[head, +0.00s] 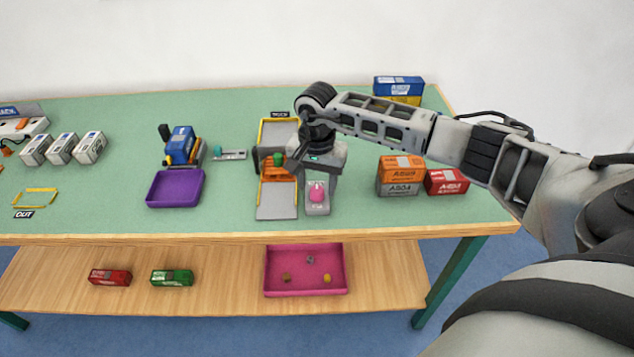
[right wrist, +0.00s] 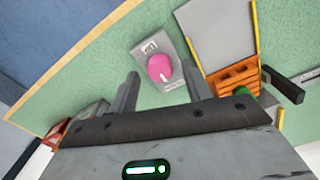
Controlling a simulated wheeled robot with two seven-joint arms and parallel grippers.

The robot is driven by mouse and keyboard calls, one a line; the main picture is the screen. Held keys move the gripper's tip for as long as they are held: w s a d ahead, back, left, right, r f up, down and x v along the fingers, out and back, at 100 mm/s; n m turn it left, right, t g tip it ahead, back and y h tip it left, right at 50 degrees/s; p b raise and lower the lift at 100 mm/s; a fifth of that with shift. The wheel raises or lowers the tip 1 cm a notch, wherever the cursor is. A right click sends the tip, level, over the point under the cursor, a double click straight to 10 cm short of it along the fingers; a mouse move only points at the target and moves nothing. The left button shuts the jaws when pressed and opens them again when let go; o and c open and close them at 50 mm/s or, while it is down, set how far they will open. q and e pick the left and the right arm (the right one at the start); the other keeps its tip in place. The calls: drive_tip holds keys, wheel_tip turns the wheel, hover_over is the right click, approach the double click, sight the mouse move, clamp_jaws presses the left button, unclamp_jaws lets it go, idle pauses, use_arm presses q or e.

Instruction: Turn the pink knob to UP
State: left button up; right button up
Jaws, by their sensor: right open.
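The pink knob (head: 317,193) sits on a small grey panel (head: 318,210) near the table's front edge. In the right wrist view, the knob (right wrist: 159,67) has a pale pointer mark on its lower side, towards the label (right wrist: 175,84) at the panel's lower edge. Another label (right wrist: 149,47) is at the opposite end; I cannot read either surely. My right gripper (head: 320,182) is open above the panel. In the right wrist view its fingers appear on either side of the knob; I see no contact. My left gripper is not in view.
Orange (head: 401,165) and red (head: 447,182) boxes stand to the right. A purple tray (head: 176,202) is further left. A pink tray (head: 305,292) lies on the lower shelf.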

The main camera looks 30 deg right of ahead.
drive_tip(key=shift+f, duration=0.55)
drive_tip(key=c, duration=1)
drive_tip(key=shift+o, duration=0.2)
